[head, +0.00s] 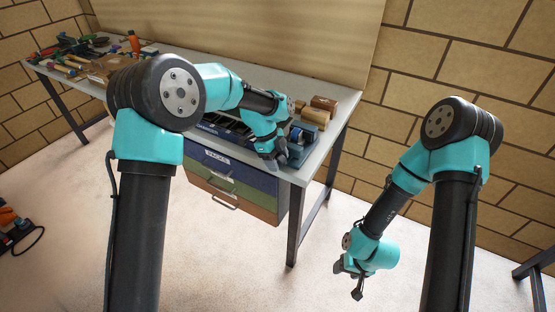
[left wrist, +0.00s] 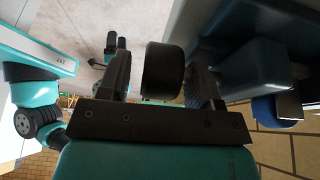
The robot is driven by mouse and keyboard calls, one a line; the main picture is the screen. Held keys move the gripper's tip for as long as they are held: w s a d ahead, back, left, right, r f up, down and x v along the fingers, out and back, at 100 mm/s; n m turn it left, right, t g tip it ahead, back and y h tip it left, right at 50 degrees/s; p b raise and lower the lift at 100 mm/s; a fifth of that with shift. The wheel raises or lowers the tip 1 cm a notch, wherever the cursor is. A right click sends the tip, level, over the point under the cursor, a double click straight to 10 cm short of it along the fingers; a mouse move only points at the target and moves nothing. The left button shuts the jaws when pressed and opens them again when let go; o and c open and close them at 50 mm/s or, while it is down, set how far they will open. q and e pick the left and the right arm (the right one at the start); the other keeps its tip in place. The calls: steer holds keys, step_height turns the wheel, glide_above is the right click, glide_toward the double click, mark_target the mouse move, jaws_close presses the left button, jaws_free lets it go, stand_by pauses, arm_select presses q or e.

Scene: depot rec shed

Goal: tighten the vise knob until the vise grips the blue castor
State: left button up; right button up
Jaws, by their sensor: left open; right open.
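The blue-grey vise (head: 299,153) stands at the right front corner of the workbench. The blue castor (head: 296,134) shows as a small blue patch at the vise; whether the jaws touch it I cannot tell. In the left wrist view the vise body (left wrist: 242,72) fills the upper right, with a blue part (left wrist: 268,112), likely the castor, at the right. My left gripper (head: 276,165) is at the front of the vise. It is open, its fingers on either side of the black vise knob (left wrist: 162,72). My right gripper (head: 351,280) is open and empty, low over the floor.
The workbench (head: 325,150) has drawers (head: 235,180) under its front. Wooden blocks (head: 318,112) lie behind the vise. A dark tray (head: 225,128) is left of it, partly hidden by my left arm. Tools (head: 70,62) clutter the far left end.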

arm_select(q)
steer(key=shift+c, duration=0.2)
steer(key=c, duration=0.9)
steer(key=shift+y, duration=0.4)
steer(key=shift+s+d+t+y, duration=0.1)
steer(key=shift+t+y, duration=0.35)
steer(key=shift+y, duration=0.15)
steer(key=shift+s+d+t+y, duration=0.1)
steer(key=shift+t+y, duration=0.35)
steer(key=shift+y, duration=0.15)
steer(key=shift+t+y, duration=0.8)
steer(key=shift+y, duration=0.6)
steer(key=o, duration=0.9)
